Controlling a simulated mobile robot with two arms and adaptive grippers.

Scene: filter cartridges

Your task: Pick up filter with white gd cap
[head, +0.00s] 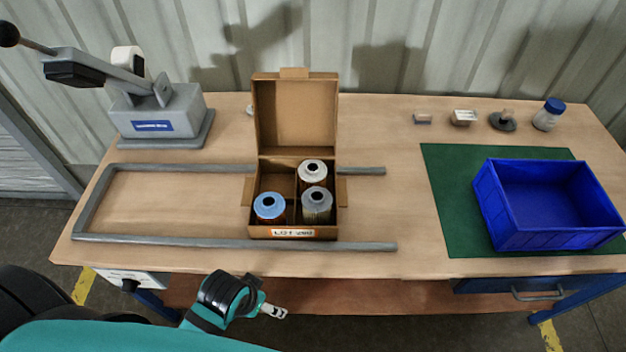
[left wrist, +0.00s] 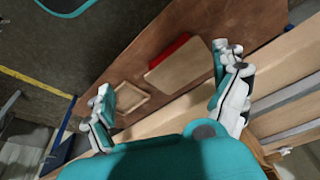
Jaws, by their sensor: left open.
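An open cardboard box (head: 251,215) stands on the table with its lid up and holds three filters in divided compartments. The filter with the white cap (head: 312,172) is in the back right compartment. A filter with a blue cap (head: 269,206) is at the front left and one with a grey cap (head: 316,202) at the front right. The back left compartment looks empty. My left gripper (head: 275,311) is in front of the table edge, below and apart from the box. In the left wrist view its fingers (left wrist: 168,95) are spread with nothing between them. My right gripper is not in view.
Grey rails (head: 235,243) frame the box's area. A press (head: 160,110) stands at the back left. A blue bin (head: 545,240) sits on a green mat (head: 450,200) at the right. Small items and a blue-lidded jar (head: 547,116) stand at the back right. A lower shelf shows a red-edged item (left wrist: 178,64).

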